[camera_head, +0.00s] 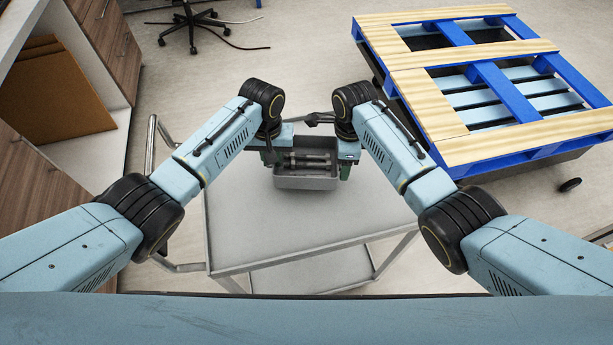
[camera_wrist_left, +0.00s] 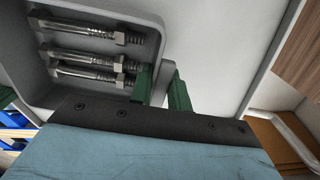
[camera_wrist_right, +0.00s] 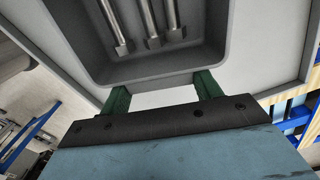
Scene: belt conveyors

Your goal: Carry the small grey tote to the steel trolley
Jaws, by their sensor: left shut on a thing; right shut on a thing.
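The small grey tote (camera_head: 306,183) is held between my two grippers, over the far part of the steel trolley (camera_head: 265,235). Several steel bolts (camera_wrist_left: 88,48) lie inside it, and the tote looks about level. My left gripper (camera_wrist_left: 163,88) is shut on the tote's left end, with a grey piece between its green fingers. My right gripper (camera_wrist_right: 163,92) is shut on the tote's right end; its fingers look wide apart at the wall. I cannot tell whether the tote's bottom touches the trolley top.
A blue and wooden pallet (camera_head: 490,75) stands at the right. A cabinet with an open shelf (camera_head: 60,95) is at the left. A swivel chair base (camera_head: 190,25) stands at the back. The near part of the trolley top is bare.

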